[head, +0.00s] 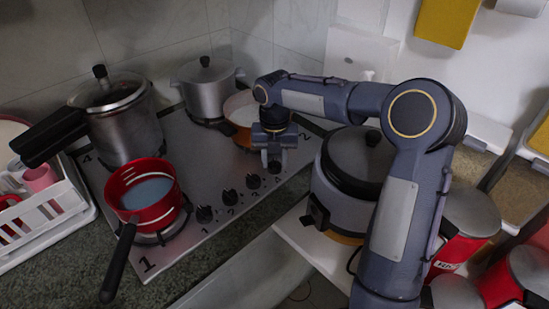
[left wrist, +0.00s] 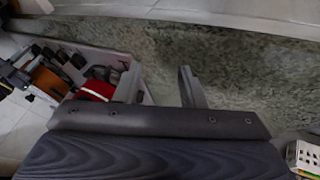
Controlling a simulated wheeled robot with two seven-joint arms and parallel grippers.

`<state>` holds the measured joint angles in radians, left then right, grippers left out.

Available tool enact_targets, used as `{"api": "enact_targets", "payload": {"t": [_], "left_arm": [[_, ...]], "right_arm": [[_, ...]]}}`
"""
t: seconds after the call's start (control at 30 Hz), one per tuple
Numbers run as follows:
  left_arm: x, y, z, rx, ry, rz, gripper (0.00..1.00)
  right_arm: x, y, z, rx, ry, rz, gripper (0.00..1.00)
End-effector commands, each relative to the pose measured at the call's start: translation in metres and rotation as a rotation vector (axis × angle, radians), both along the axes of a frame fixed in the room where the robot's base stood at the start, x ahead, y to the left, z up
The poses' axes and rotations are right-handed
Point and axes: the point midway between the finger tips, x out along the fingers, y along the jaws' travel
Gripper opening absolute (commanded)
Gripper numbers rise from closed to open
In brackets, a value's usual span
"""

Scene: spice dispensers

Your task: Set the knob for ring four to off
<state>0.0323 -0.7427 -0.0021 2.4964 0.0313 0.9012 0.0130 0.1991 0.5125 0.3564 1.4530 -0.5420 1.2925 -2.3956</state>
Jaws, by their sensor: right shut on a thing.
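The steel hob (head: 195,155) has a row of black knobs along its front right edge. Three knobs show clearly: the leftmost (head: 204,213), the middle one (head: 229,196) and another (head: 253,181). My right gripper (head: 272,160) points down at the right end of this row, shut on the rightmost knob, which it mostly hides. I cannot read that knob's number or its setting. The ring marked 4 lies at the back left, under the pressure cooker (head: 122,125). My left gripper (left wrist: 188,88) shows only in the left wrist view, above a speckled counter; its opening is unclear.
A red saucepan (head: 145,190) stands at the front left, its handle past the hob edge. A steel pot (head: 205,90) and a pan (head: 240,108) stand behind my right gripper. A large cooker (head: 345,170) is close on the right. A white rack (head: 45,215) stands left.

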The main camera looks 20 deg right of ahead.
Motion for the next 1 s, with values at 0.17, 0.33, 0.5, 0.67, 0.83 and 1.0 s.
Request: {"api": "enact_targets", "payload": {"t": [0.17, 0.33, 0.5, 0.67, 0.83, 1.0], "left_arm": [[0.000, 0.000, 0.003, 0.000, 0.000, 0.000, 0.36], [0.000, 0.000, 0.009, 0.000, 0.000, 0.000, 0.36], [0.000, 0.000, 0.023, 0.000, 0.000, 0.000, 0.36], [0.000, 0.000, 0.038, 0.000, 0.000, 0.000, 0.36], [0.000, 0.000, 0.054, 0.000, 0.000, 0.000, 0.36], [0.000, 0.000, 0.071, 0.000, 0.000, 0.000, 0.36]], "right_arm": [[0.000, 0.000, 0.001, 0.000, -0.001, 0.016, 0.12], [0.000, 0.000, 0.002, 0.000, 0.000, 0.060, 0.12], [0.000, 0.000, 0.004, 0.000, 0.000, 0.161, 0.12], [0.000, 0.000, 0.005, 0.001, 0.001, 0.296, 0.12], [0.000, 0.000, 0.005, 0.001, -0.001, 0.445, 0.12], [0.000, 0.000, 0.006, 0.001, -0.001, 0.577, 0.12]]}}
